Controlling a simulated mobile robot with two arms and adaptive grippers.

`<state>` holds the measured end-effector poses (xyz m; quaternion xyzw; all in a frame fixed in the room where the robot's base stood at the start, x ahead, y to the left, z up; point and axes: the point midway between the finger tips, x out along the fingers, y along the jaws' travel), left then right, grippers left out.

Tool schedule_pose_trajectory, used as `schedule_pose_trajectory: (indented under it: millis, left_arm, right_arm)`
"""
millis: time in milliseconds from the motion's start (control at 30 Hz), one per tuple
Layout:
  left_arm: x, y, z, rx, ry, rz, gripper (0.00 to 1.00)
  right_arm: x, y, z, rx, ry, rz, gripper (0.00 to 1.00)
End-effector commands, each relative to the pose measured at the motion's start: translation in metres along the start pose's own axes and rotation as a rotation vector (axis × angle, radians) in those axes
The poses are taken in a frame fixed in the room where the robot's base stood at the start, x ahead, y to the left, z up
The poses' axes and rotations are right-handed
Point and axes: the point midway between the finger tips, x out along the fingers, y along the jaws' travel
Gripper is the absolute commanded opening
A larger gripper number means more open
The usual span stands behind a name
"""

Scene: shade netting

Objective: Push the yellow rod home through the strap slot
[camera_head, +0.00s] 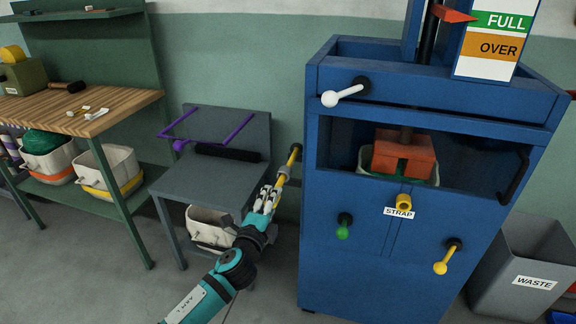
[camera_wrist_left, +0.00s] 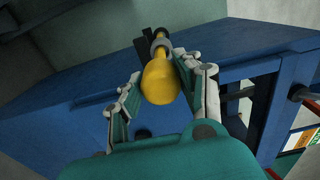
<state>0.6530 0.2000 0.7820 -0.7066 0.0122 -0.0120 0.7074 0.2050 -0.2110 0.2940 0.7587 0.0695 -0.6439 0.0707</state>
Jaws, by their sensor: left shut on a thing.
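The yellow rod (camera_head: 283,173) slants up from my left gripper (camera_head: 266,199) to a dark round collar at the left edge of the blue press (camera_head: 340,215). In the left wrist view the rod's rounded yellow end (camera_wrist_left: 160,82) sits between the two fingers of the gripper (camera_wrist_left: 160,98), and a grey ring and black part lie beyond it. The gripper is shut on the rod. A white STRAP label (camera_head: 398,212) is on the press front, below a short yellow tube (camera_head: 404,200). How deep the rod sits is not clear. My right gripper is not in view.
A grey chair-like stand (camera_head: 205,187) is close left of my arm. A grey WASTE bin (camera_head: 525,260) stands right.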

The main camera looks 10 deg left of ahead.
Motion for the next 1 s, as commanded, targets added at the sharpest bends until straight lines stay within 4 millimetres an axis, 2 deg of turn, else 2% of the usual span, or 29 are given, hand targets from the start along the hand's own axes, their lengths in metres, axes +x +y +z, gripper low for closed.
schedule_pose_trajectory:
  millis: [167,1000]
  left_arm:
    - [-0.009,0.0,0.0,0.0,0.0,0.001,0.0]
    - [-0.051,0.0,0.0,0.0,0.0,0.0,0.0]
  right_arm:
    - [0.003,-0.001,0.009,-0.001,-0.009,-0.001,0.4]
    - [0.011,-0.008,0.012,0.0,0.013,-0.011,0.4]
